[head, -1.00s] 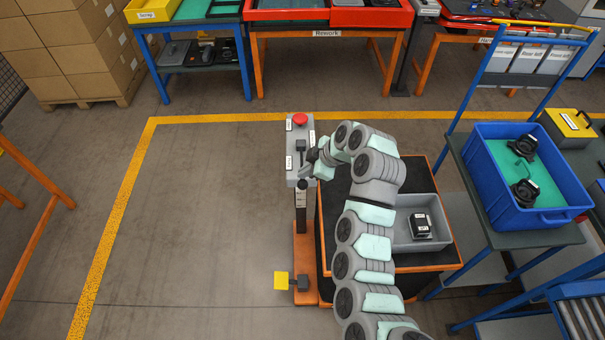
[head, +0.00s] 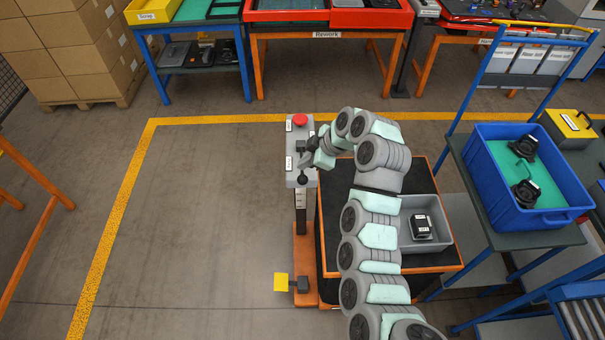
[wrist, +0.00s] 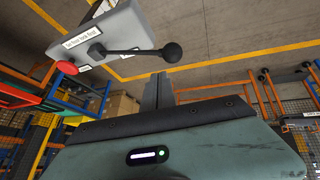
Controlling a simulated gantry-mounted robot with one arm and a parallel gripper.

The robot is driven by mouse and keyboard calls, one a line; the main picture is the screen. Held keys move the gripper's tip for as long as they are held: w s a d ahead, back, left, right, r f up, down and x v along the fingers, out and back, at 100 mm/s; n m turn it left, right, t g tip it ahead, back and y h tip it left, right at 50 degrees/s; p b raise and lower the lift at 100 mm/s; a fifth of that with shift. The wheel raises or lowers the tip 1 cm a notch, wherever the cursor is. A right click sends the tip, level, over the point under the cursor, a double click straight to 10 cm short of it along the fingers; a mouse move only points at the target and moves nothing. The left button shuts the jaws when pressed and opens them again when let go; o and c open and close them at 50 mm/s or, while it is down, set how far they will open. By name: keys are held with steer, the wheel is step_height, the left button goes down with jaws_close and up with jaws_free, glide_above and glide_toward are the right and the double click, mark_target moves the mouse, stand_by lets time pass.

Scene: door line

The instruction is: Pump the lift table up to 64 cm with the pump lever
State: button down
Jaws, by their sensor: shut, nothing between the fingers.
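The lift table (head: 335,255) has a black top with an orange rim and stands beside a grey control box (head: 293,172) on a post. The pump lever is a black rod with a ball knob (head: 302,180) on that box; its knob also shows in the wrist view (wrist: 172,53). My gripper (head: 308,158) is at the box, close to the lever. In the wrist view its fingers (wrist: 157,88) are shut and empty, just below the knob; I cannot tell whether they touch it. A scale strip (head: 300,198) shows on the post, too small to read.
A grey bin (head: 440,232) with a black device (head: 421,227) sits on the lift table. A red button (head: 300,120) tops the box. A yellow pedal (head: 281,282) is at the post's foot. A blue crate (head: 545,217) stands on a cart at right. Floor at left is clear.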

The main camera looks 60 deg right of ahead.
steer(key=r, duration=0.1)
steer(key=d+r, duration=0.1)
steer(key=r, duration=0.2)
steer(key=shift+w+d+r, duration=0.25)
steer(key=shift+w, duration=0.15)
stand_by(0.6)
